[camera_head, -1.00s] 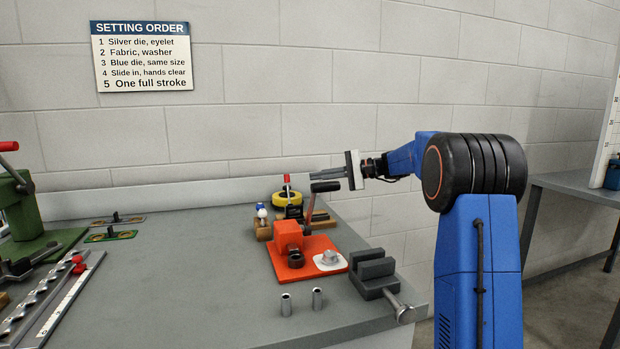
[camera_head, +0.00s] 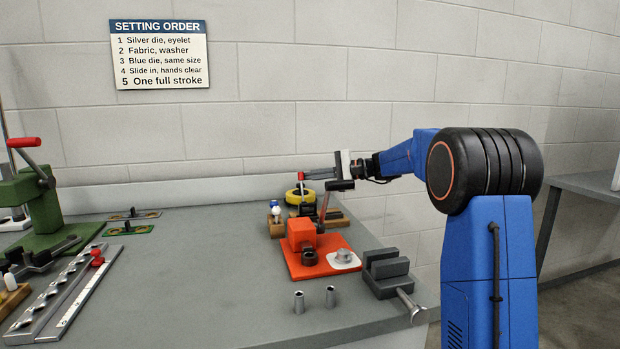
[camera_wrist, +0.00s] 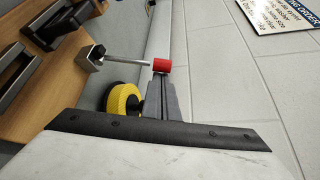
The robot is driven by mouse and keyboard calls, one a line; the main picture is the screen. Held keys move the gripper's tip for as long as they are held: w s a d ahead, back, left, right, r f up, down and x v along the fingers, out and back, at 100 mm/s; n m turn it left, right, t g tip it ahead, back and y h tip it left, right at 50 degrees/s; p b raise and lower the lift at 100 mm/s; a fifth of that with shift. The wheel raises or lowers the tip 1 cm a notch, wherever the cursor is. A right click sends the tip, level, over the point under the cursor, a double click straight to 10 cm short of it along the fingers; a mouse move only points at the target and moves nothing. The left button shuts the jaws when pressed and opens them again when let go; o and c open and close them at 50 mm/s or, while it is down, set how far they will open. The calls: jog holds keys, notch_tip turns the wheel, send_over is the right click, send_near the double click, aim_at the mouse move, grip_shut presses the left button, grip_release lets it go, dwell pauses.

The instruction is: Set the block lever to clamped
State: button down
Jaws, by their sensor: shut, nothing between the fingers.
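A lever with a red knob (camera_head: 301,176) stands upright at the back of the bench by a wooden board (camera_head: 334,220). In the wrist view, the red knob (camera_wrist: 161,66) tops a silver rod from a small metal block (camera_wrist: 91,57). My gripper (camera_head: 307,175) is shut and empty, its fingertips right at the red knob; I cannot tell if they touch. The shut fingers (camera_wrist: 163,80) point at the knob in the wrist view. Another lever with a black grip (camera_head: 339,185) rises from the orange fixture (camera_head: 301,235), below my gripper. I cannot read which is the block lever.
A yellow ring (camera_head: 299,196) lies behind the red-knobbed lever and also shows in the wrist view (camera_wrist: 122,99). A grey vise (camera_head: 386,272) and two metal sleeves (camera_head: 330,296) stand in front. A green press (camera_head: 40,195) is at left. The bench's middle is clear.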

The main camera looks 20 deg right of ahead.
jog(key=shift+s+r+n, duration=0.2)
jog(key=shift+s+n, duration=0.2)
dwell(0.4)
jog(key=shift+s+r+n+t+y, duration=0.15)
jog(key=shift+s+n+t+y, duration=0.4)
jog(key=shift+s+n, duration=0.65)
jog(key=shift+s+r+n+t+y, duration=0.1)
jog(key=shift+s+n+t+y, duration=0.45)
jog(key=shift+s, duration=1.1)
jog(key=shift+s, duration=0.1)
